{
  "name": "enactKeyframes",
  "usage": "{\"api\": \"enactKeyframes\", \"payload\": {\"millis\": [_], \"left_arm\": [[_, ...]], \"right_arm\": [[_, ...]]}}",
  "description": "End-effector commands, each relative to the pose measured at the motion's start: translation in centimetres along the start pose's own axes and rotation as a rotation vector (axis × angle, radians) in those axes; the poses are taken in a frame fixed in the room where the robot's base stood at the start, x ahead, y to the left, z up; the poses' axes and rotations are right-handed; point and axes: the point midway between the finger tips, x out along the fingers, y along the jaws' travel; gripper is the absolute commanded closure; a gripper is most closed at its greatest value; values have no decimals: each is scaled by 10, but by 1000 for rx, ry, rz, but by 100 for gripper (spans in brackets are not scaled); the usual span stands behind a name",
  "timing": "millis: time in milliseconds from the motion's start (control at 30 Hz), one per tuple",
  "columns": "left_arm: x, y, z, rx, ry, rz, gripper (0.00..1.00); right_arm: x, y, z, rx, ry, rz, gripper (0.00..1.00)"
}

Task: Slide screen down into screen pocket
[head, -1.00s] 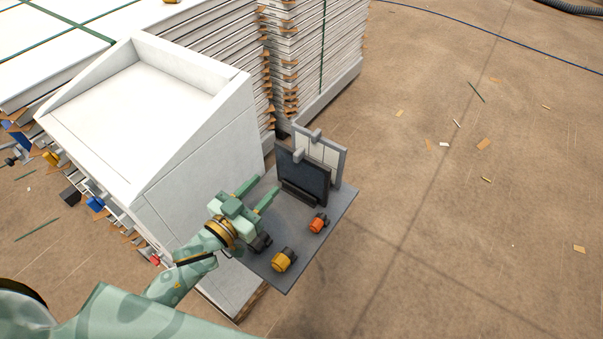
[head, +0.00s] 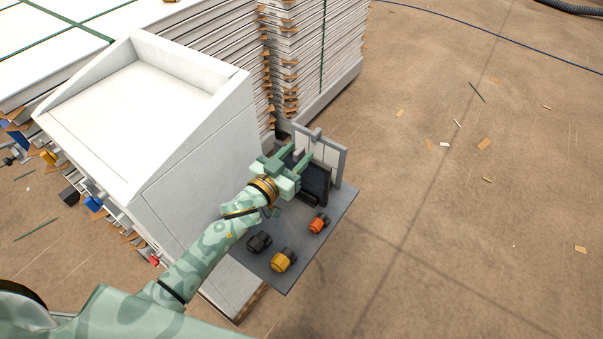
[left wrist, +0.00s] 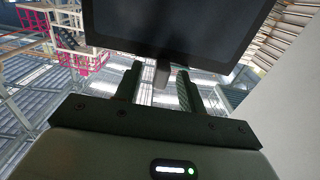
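The screen (head: 316,183) is a dark, upright panel on the grey plate (head: 308,250). Its lower edge is at a black ledge, and I cannot tell how deep it sits there. My left gripper (head: 298,157) is at the screen's top edge and covers its upper left part. In the left wrist view the dark screen (left wrist: 180,25) fills the top, and its small grey tab (left wrist: 162,74) lies between the two fingers of my left gripper (left wrist: 160,84). The fingers are apart, with gaps on both sides of the tab. My right gripper is out of view.
A grey frame with pale panels (head: 327,152) stands just behind the screen. Black (head: 259,242), yellow (head: 284,260) and orange (head: 319,222) knobs sit on the plate's front. A large white housing (head: 195,150) stands to the left. Stacked boards (head: 320,50) are behind.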

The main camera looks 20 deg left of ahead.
Motion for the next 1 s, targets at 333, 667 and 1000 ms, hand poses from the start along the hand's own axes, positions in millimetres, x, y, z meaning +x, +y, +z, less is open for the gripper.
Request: {"api": "enactKeyframes", "payload": {"millis": [333, 667, 1000], "left_arm": [[0, 0, -1, 0, 3, 1, 100], [0, 0, -6, 0, 3, 0, 100], [-3, 3, -39, 1, 4, 2, 100]], "right_arm": [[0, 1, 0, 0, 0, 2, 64], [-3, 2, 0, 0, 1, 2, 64], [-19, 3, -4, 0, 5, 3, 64]]}}
